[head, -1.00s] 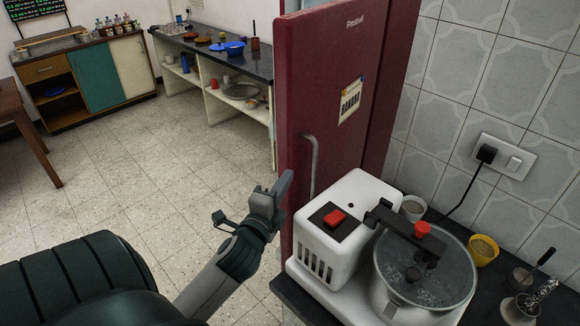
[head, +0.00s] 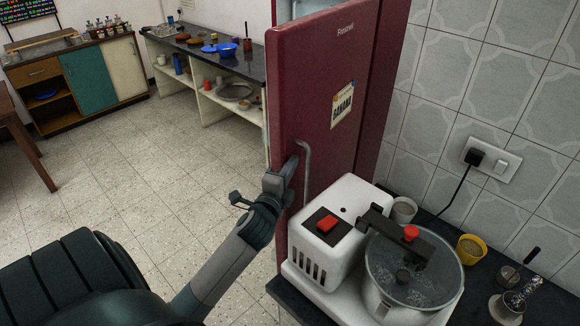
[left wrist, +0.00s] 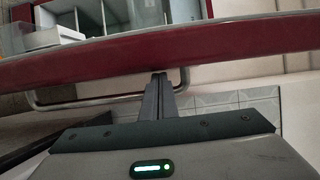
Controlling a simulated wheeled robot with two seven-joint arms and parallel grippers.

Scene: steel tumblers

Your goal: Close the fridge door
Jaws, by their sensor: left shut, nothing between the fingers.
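The red fridge door (head: 310,95) stands open, with a vertical metal handle (head: 306,160) and a banana sticker. In the left wrist view the door (left wrist: 220,43) crosses the picture as a red band, with its bent handle (left wrist: 80,102) on the near side. Pale fridge shelves (left wrist: 120,18) show beyond it. My left gripper (head: 286,166) is shut and empty, at the door's outer face just left of the handle. In the left wrist view its fingertips (left wrist: 160,78) point at the door close to the handle; I cannot tell whether they touch. My right gripper is out of view.
A white grinder (head: 335,215) with a steel bowl stands on the dark counter (head: 455,285) right of my left gripper. Small cups stand beside it. A shelf unit (head: 205,100) with dishes is behind. The tiled floor (head: 130,190) at left is clear.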

